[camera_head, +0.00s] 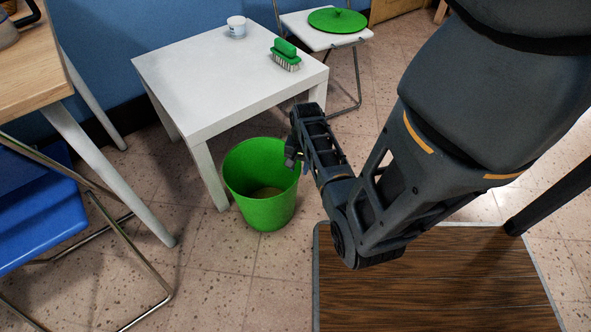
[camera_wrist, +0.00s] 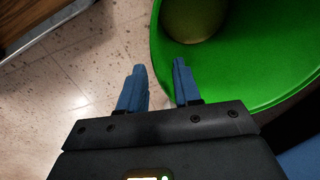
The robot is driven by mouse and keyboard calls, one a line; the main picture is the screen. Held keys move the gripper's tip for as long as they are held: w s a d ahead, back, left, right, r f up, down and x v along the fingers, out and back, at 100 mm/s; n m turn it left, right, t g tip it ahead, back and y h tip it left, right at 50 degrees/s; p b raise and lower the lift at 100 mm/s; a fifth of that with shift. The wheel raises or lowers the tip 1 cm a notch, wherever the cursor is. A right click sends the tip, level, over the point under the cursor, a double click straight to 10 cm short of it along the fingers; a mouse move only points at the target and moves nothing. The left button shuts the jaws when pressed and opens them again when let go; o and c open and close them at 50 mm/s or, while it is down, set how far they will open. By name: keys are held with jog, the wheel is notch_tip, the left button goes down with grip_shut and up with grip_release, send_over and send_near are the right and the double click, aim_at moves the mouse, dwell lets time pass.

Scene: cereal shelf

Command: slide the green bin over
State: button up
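My gripper (camera_head: 292,158) is at the bin's right rim in the head view. In the wrist view the bin (camera_wrist: 262,58) fills the upper right. The two blue fingers of my gripper (camera_wrist: 158,72) are apart, with the bin's rim passing between them. The left finger is over the floor and the right finger is over the bin's inside. I cannot tell whether either finger touches the rim. The bin's floor looks yellowish-brown.
The white table (camera_head: 190,85) holds a green brush (camera_head: 285,55) and a white cup (camera_head: 236,27). A white chair (camera_head: 318,38) with a green lid (camera_head: 337,20) stands behind. A blue chair (camera_head: 35,215) is at left. A brown wood-grain surface (camera_head: 430,290) is front right.

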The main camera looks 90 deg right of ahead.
jog(key=shift+w+f+b, duration=0.15)
jog(key=shift+f+b, duration=0.85)
jog(key=shift+f, duration=0.95)
jog(key=shift+w+f+b, duration=0.15)
jog(key=shift+f+b, duration=0.8)
jog(key=shift+f, duration=1)
grip_shut()
